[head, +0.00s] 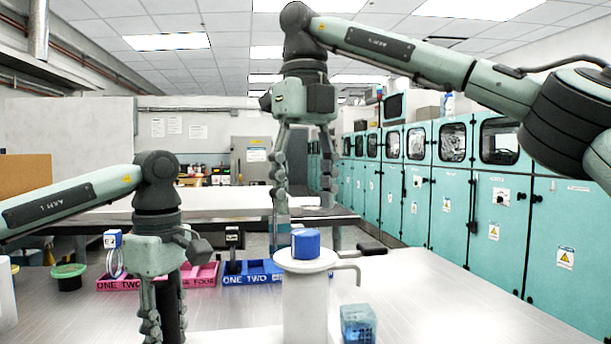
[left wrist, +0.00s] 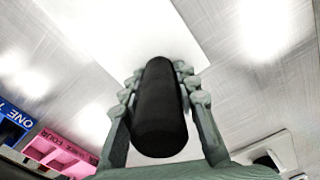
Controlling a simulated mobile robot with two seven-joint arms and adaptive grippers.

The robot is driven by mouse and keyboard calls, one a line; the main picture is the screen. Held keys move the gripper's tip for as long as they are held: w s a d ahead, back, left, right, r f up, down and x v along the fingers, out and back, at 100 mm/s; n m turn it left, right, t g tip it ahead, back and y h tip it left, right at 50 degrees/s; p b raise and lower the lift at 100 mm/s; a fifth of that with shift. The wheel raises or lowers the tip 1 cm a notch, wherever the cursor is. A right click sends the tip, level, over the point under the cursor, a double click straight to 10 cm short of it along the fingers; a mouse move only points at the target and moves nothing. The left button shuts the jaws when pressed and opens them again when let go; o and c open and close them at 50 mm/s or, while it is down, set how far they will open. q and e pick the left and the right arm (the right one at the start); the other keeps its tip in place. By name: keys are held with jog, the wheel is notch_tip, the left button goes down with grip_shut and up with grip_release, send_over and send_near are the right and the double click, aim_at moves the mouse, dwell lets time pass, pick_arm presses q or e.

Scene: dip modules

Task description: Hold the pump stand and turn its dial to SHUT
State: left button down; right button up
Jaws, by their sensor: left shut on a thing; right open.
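The pump stand is a white cylinder (head: 305,305) with a flanged top and a bent side pipe. Its blue dial (head: 306,243) sits on top; its marking cannot be read. My left gripper (head: 163,325) is shut on an upright black post (left wrist: 160,110), which seems to rise from the stand's white base plate (left wrist: 110,35). The post's lower end is out of the head view. My right gripper (head: 304,208) points down, open and empty, above the dial and apart from it.
A clear blue block (head: 358,324) stands right of the cylinder. Pink (head: 203,276) and blue (head: 250,272) labelled trays lie behind, with a dark green-rimmed bowl (head: 69,276) at left. The right side of the table (head: 440,300) is clear.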

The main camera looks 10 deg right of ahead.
aim_at(161, 284)
notch_tip(161, 284, up, 6)
dwell(0.4)
jog(key=shift+r, duration=0.1)
pick_arm(q)
jog(key=c, duration=1.1)
grip_release()
jog(key=shift+o, duration=0.2)
jog(key=shift+r, duration=0.1)
jog(key=shift+r+p, duration=0.5)
jog(key=shift+r, duration=3.15)
pick_arm(e)
jog(key=shift+r, duration=0.4)
pick_arm(q)
jog(key=shift+r, duration=4.5)
